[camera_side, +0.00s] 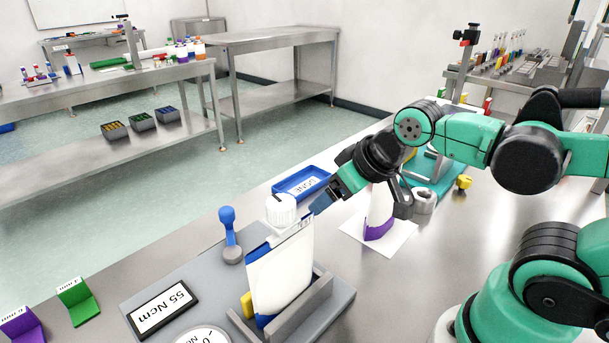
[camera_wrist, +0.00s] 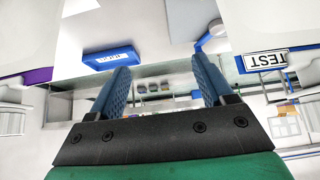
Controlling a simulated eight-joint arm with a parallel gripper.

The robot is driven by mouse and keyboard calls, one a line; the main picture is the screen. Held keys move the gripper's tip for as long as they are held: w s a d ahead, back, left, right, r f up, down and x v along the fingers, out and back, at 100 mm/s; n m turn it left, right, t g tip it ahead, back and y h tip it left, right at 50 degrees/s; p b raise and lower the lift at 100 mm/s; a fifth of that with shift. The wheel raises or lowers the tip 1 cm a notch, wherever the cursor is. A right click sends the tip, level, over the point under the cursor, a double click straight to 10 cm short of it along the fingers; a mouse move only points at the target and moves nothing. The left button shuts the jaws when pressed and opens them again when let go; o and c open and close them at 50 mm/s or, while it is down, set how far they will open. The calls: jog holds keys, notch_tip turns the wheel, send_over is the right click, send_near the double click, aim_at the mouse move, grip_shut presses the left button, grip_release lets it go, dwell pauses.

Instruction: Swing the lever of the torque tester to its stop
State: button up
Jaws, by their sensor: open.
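The torque tester (camera_side: 190,277) is a grey plate at the bottom of the side view, with a "55 Ncm" display (camera_side: 160,308) and a partly cut-off round dial. Its lever (camera_side: 229,232) is blue with a round knob on top and stands roughly upright behind a white bottle (camera_side: 280,275). The bottle has a white ribbed cap (camera_side: 281,210) and stands between grey jaws. My gripper (camera_side: 322,202) is just right of the cap, apart from the lever. In the wrist view its blue fingers (camera_wrist: 162,88) are spread with nothing between them.
A blue tray (camera_side: 302,183) lies behind my gripper. A white and purple bottle (camera_side: 378,215) stands on a white sheet below my forearm. Green (camera_side: 77,299) and purple (camera_side: 22,325) holders sit at the lower left.

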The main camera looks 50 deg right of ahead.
dwell(0.4)
jog(key=shift+c, duration=0.4)
jog(key=r+m+g, duration=0.1)
jog(key=m+g, duration=0.4)
jog(key=m, duration=0.3)
send_over(226, 209)
jog(key=s+d, duration=0.2)
jog(key=s, duration=0.1)
jog(key=w+f, duration=0.1)
jog(key=a+f+m+g, duration=0.1)
jog(key=w+f+m, duration=0.1)
jog(key=shift+w+a+f+g, duration=0.1)
jog(key=shift+w+a+g, duration=0.2)
jog(key=shift+g, duration=0.1)
jog(key=shift+w+a+f+m, duration=0.2)
jog(key=shift+f+m, duration=0.1)
jog(key=shift+f, duration=3.05)
